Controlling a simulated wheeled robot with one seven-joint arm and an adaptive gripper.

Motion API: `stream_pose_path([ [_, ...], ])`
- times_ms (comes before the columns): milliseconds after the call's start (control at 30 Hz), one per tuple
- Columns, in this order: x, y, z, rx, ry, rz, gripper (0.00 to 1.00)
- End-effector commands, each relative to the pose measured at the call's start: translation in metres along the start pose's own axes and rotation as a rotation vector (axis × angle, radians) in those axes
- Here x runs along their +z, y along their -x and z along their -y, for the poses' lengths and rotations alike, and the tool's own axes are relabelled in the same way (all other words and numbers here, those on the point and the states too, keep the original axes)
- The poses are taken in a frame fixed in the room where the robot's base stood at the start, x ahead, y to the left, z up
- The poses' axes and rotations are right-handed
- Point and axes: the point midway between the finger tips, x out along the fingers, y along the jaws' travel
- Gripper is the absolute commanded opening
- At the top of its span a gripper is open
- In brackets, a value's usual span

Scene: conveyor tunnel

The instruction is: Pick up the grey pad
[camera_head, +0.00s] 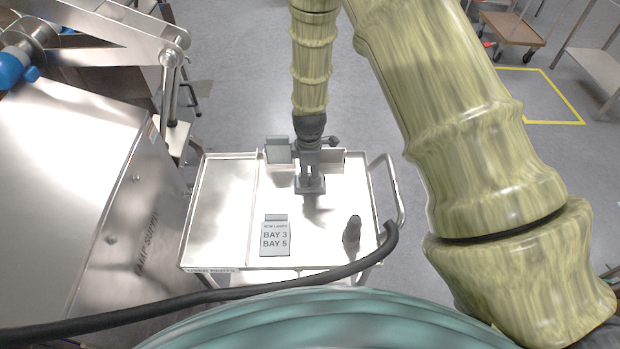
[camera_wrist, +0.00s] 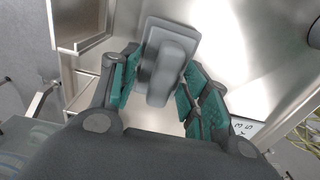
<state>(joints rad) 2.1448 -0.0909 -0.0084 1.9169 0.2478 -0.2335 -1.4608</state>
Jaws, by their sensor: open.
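The grey pad (camera_head: 311,187) is a flat grey plate with a raised block-like grip on top. It is on the white cart's top, below my gripper (camera_head: 309,165) in the head view. In the wrist view the pad (camera_wrist: 168,62) is between the two green-lined fingers of my gripper (camera_wrist: 163,72), near their tips. The fingers are open, one on each side of the raised grip. Whether either finger touches it I cannot tell. My gripper hides part of the pad in the head view.
The cart (camera_head: 222,205) has a raised divider and a rail handle (camera_head: 399,195) at right. A sign (camera_head: 275,238) reading BAY 3, BAY 5 and a dark object (camera_head: 352,233) are nearer. A grey box (camera_head: 278,151) stands behind left. A steel cabinet (camera_head: 70,190) is left.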

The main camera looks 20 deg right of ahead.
Motion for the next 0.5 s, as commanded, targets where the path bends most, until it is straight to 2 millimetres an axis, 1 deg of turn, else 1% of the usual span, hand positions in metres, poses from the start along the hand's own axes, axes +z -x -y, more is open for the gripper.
stream_pose_path([
  [200, 0.0005, -0.0086, 0.0006, 0.0, -0.001, 0.0, 0.46],
  [433, 0.0001, -0.0092, 0.0004, 0.0, -0.001, 0.0, 0.46],
  [500, 0.0003, -0.0091, 0.0004, 0.0, -0.001, 0.0, 0.34],
])
